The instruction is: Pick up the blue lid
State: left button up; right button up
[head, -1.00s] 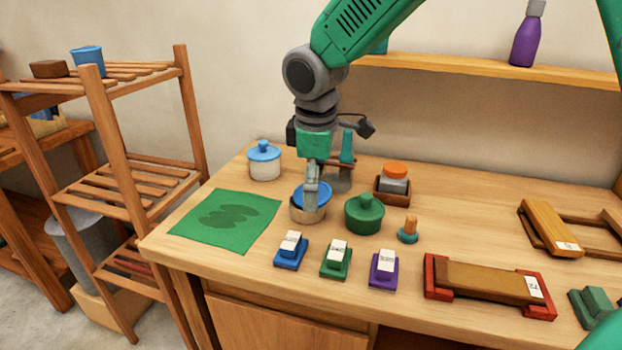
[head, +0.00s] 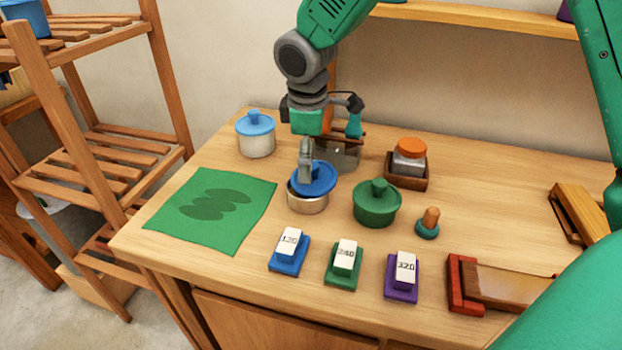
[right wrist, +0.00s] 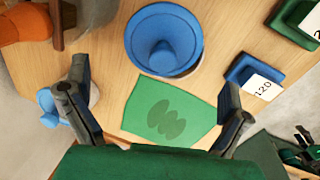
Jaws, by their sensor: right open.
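A blue lid (head: 322,180) with a round knob rests tilted on a small metal pot (head: 307,205) on the bench. In the right wrist view the blue lid (right wrist: 185,52) is seen from above, beyond the fingertips. My right gripper (head: 325,162) reaches down over the lid, one finger overlapping it in the head view. Its fingers (right wrist: 158,100) are spread with nothing between them. Whether a finger touches the lid is unclear. My left gripper is out of view.
A white pot with another blue lid (head: 256,124) stands behind left. A green mat (head: 250,200) lies left, a green lidded pot (head: 377,205) right. An orange-topped jar (head: 409,157) stands behind right. Number blocks (head: 345,263) line the front.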

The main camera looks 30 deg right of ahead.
aim_at(314, 165)
jog(key=shift+s+d+f, duration=0.1)
jog(key=shift+d+f, duration=0.4)
jog(key=shift+d, duration=0.05)
jog(key=shift+f, duration=0.4)
jog(key=f, duration=0.3)
jog(key=shift+w+a+f+b, duration=0.2)
jog(key=shift+a+b, duration=0.2)
jog(key=shift+w+a+f, duration=0.1)
jog(key=shift+f, duration=0.05)
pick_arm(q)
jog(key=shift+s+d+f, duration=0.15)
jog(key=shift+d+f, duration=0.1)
pick_arm(e)
jog(key=shift+d+f, duration=0.1)
jog(key=shift+d, duration=0.5)
jog(key=c, duration=1.1)
jog(key=shift+a, duration=0.1)
